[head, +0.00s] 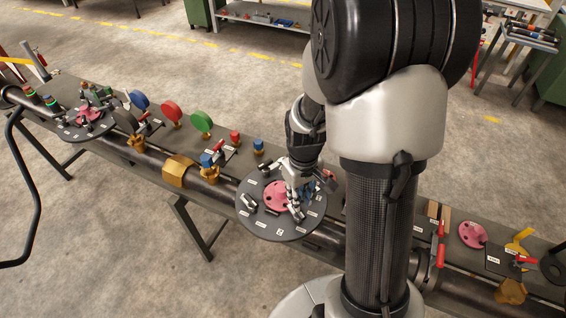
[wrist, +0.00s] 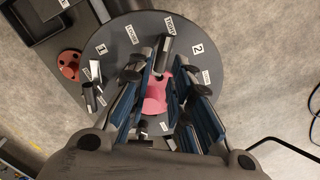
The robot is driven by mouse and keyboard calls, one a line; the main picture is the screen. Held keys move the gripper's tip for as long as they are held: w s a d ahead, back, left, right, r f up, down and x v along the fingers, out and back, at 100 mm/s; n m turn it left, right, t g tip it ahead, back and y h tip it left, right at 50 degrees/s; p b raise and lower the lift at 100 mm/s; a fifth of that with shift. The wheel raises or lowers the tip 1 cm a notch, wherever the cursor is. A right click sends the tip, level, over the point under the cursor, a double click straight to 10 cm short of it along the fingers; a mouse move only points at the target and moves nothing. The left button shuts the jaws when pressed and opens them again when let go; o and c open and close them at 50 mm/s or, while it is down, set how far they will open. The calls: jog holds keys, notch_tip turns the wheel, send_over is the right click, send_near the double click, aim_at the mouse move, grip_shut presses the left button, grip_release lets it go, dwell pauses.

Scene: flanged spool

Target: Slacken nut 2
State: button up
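A round dark plate (head: 257,228) carries a pink flange (head: 273,196) and several white labels; both also show in the wrist view, the plate (wrist: 213,65) and the flange (wrist: 154,100). I cannot tell for sure that this cylinder is nut 2. My gripper (wrist: 163,75) is over the plate, its blue-padded fingers apart, with the cylinder and part of the flange showing between them. Contact cannot be made out. My gripper (head: 297,205) partly hides the plate in the head view.
The bench (head: 150,165) holds pipes, coloured discs such as a green one (head: 201,122), and red-handled valves. A second pink flange (head: 472,234) is at the right.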

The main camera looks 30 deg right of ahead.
aim_at(299, 214)
jog(key=f+b, duration=0.4)
jog(key=f, duration=0.1)
jog(key=f+b, duration=0.2)
jog(key=shift+s+a+f, duration=0.15)
jog(key=shift+s+f, duration=0.2)
jog(key=shift+s, duration=0.05)
jog(key=n, duration=0.4)
jog(key=shift+r, duration=0.3)
jog(key=n, duration=0.6)
jog(key=shift+w, duration=0.1)
jog(key=n, duration=0.6)
jog(key=shift+n, duration=0.3)
jog(key=n, duration=0.5)
jog(key=shift+n, duration=0.4)
jog(key=shift+m, duration=1)
jog(key=shift+r+m+p, duration=0.35)
jog(key=shift+m+p, duration=0.15)
notch_tip(299, 214, up, 6)
jog(key=p, duration=0.5)
jog(key=shift+r, duration=0.2)
